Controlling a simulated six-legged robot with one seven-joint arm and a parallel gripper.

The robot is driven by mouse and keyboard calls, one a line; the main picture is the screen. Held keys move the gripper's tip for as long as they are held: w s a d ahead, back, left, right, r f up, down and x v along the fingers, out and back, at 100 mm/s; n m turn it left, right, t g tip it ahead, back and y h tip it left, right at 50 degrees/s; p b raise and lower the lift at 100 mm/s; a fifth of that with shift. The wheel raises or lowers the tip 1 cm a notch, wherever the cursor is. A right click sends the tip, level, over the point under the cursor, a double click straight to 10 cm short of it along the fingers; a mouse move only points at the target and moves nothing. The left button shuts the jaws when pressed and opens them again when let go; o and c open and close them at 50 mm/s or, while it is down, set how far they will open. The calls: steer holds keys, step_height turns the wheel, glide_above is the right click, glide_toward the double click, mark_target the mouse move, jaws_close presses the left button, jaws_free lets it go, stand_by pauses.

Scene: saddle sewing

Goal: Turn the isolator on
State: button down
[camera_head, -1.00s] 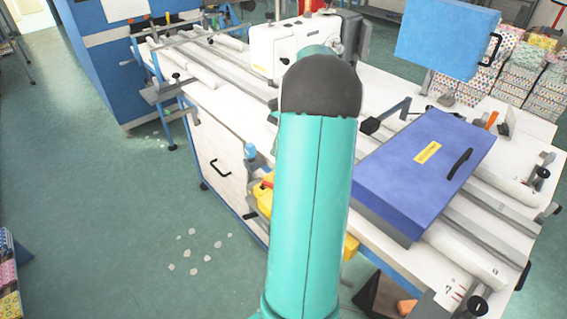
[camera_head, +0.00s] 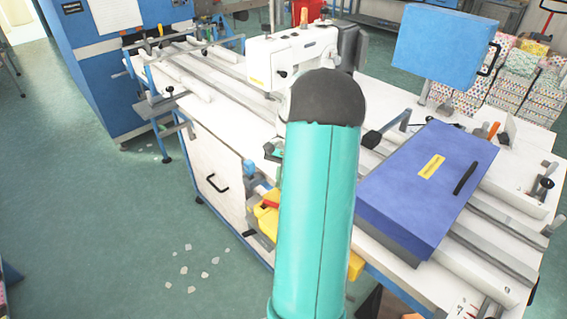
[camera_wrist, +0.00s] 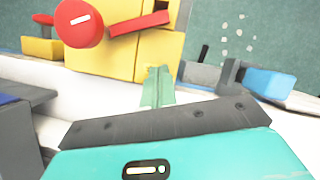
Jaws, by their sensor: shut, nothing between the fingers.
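The isolator is a yellow box (camera_wrist: 110,45) with a round red knob (camera_wrist: 78,22) that carries a short white mark, nearly level in the wrist view. A red lever-like bar (camera_wrist: 140,24) sticks out to the right of the knob across the yellow face. In the head view the yellow and red isolator (camera_head: 264,216) shows at the table's left side, partly hidden by my teal arm. My gripper (camera_wrist: 158,88) is shut and empty, its pale green fingers pointing toward the yellow box just below the red bar. I cannot tell whether they touch it.
A blue-purple case (camera_head: 425,185) lies on the white table right of my arm. A white sewing machine (camera_head: 290,60) stands behind it. A blue piece (camera_wrist: 268,82) sits right of the fingers in the wrist view. The green floor (camera_head: 90,220) at left is mostly clear.

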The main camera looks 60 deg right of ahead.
mark_target(270, 201)
steer(key=shift+s+a+f, duration=0.1)
steer(key=shift+s+a, duration=0.1)
steer(key=shift+a, duration=0.85)
steer(key=shift+s+a+f, duration=0.1)
steer(key=shift+s+a, duration=0.1)
steer(key=shift+a, duration=0.8)
steer(key=shift+w+a+n+g, duration=0.15)
steer(key=shift+a+n+g, duration=0.35)
steer(key=shift+n, duration=0.6)
steer(key=shift+a+n, duration=0.35)
steer(key=shift+n, duration=0.05)
steer(key=a+n, duration=0.1)
steer(key=n, duration=0.1)
steer(key=a+n+g+h, duration=0.1)
steer(key=n, duration=0.1)
steer(key=shift+a, duration=0.15)
steer(key=a+n, duration=0.1)
steer(key=s+n+g+h, duration=0.1)
steer(key=n, duration=0.1)
steer(key=shift+a+n, duration=0.3)
steer(key=shift+a, duration=0.1)
steer(key=shift+s+a+n+g+h, duration=0.15)
steer(key=shift+s+a+n+h, duration=0.2)
steer(key=shift+n, duration=0.45)
steer(key=shift+s+a+n+g+h, duration=0.15)
steer(key=shift+s+a+n+h, duration=0.2)
steer(key=shift+n, duration=0.45)
steer(key=shift+d, duration=0.1)
